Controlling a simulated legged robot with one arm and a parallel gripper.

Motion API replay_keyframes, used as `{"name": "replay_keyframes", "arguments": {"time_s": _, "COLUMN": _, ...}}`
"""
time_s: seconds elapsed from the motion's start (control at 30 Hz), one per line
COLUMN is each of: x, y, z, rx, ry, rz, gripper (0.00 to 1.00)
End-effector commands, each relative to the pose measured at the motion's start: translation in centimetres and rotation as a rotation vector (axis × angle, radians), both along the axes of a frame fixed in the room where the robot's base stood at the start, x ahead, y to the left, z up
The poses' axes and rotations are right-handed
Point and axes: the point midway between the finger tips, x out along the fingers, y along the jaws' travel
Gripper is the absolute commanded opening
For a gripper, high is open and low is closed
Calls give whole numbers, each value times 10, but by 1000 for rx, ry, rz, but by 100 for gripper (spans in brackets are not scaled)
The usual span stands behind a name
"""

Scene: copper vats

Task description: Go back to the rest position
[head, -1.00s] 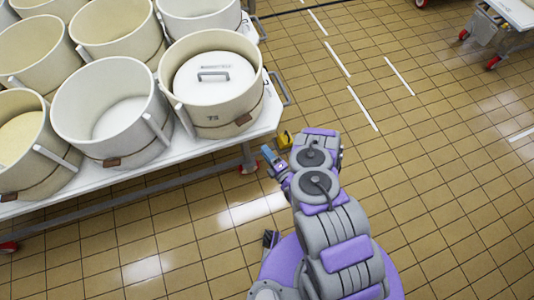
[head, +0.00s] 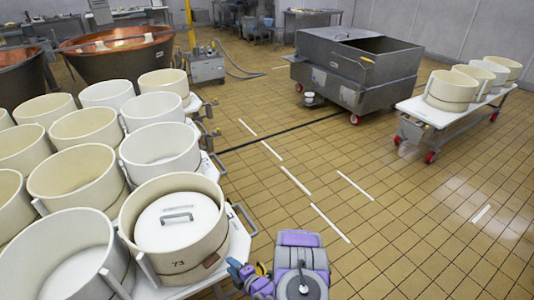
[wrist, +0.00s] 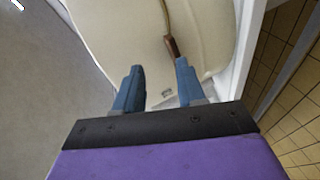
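My gripper (wrist: 160,84) shows in the wrist view with its two blue fingers apart and nothing between them. Beyond the fingertips is the pale wall of a round mould with a brown strap end. In the head view my gripper (head: 250,279) is low in the picture, just right of the front mould (head: 187,252) marked 73. My arm is folded near the bottom edge. A white lid with a grey handle (head: 176,217) lies inside that mould. Whether the gripper touches the mould is not clear.
Several cream moulds crowd the white table (head: 236,243) at left. Copper vats (head: 122,57) stand behind. A grey steel cart (head: 357,72) and a wheeled table (head: 455,118) with moulds stand at right. The tiled floor (head: 330,175) between is open.

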Motion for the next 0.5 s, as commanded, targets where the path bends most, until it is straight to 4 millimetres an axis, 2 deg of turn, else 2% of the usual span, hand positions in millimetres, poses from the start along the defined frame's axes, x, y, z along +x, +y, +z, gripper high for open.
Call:
{"name": "replay_keyframes", "arguments": {"time_s": 0.03, "x": 12, "y": 1, "z": 14, "rx": 1, "ry": 31, "rz": -13, "gripper": 39}}
{"name": "replay_keyframes", "arguments": {"time_s": 0.2, "x": 33, "y": -2, "z": 44, "rx": -9, "ry": 177, "rz": -61, "gripper": 39}}
{"name": "replay_keyframes", "arguments": {"time_s": 0.5, "x": 53, "y": -27, "z": 105, "rx": -29, "ry": 426, "rz": -195, "gripper": 39}}
